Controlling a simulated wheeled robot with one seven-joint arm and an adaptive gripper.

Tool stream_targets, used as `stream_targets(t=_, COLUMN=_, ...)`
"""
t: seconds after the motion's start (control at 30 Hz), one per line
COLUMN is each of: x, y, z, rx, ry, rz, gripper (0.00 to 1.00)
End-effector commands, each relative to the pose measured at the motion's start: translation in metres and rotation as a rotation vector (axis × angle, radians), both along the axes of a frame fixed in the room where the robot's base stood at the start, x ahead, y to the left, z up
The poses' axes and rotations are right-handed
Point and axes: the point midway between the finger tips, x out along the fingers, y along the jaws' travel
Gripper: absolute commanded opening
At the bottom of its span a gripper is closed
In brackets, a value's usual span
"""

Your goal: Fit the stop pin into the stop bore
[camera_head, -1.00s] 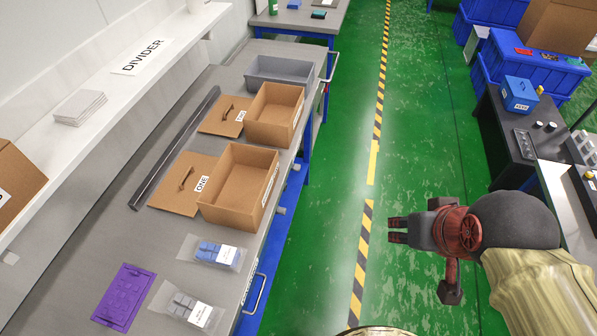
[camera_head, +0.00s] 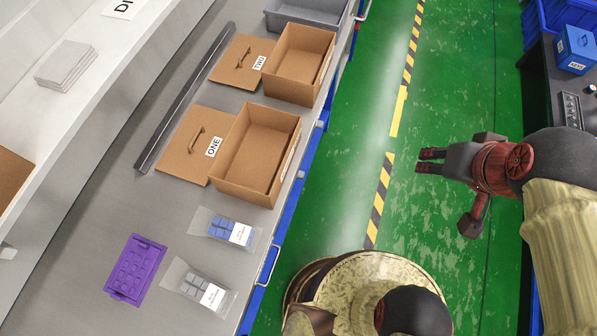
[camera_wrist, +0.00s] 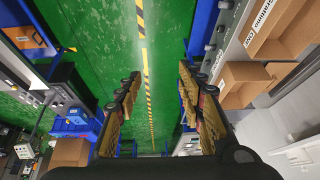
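I cannot make out a stop pin or a stop bore in either view. My gripper (camera_head: 430,161) hangs over the green floor at the right of the head view, away from the bench on the left. In the wrist view my gripper (camera_wrist: 157,95) has its two fingers wide apart. Only floor and background show between them, and it holds nothing.
The grey bench (camera_head: 105,220) carries an open carton marked ONE (camera_head: 278,121), a second carton (camera_head: 326,48), a purple tray (camera_head: 137,271) and bagged blue parts (camera_head: 222,227). A dark table with a blue box (camera_head: 577,47) stands right. The striped aisle is clear.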

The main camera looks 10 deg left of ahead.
Motion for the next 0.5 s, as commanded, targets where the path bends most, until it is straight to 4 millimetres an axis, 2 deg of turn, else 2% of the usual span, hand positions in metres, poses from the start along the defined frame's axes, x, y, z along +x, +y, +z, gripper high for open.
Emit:
stream_targets(t=0.17, x=0.015, y=0.019, z=-0.035, rx=0.137, ry=0.171, rz=-0.126, gripper=0.42)
stream_targets(t=0.5, x=0.051, y=0.076, z=-0.121, rx=0.459, ry=0.648, rz=-0.548, gripper=0.42)
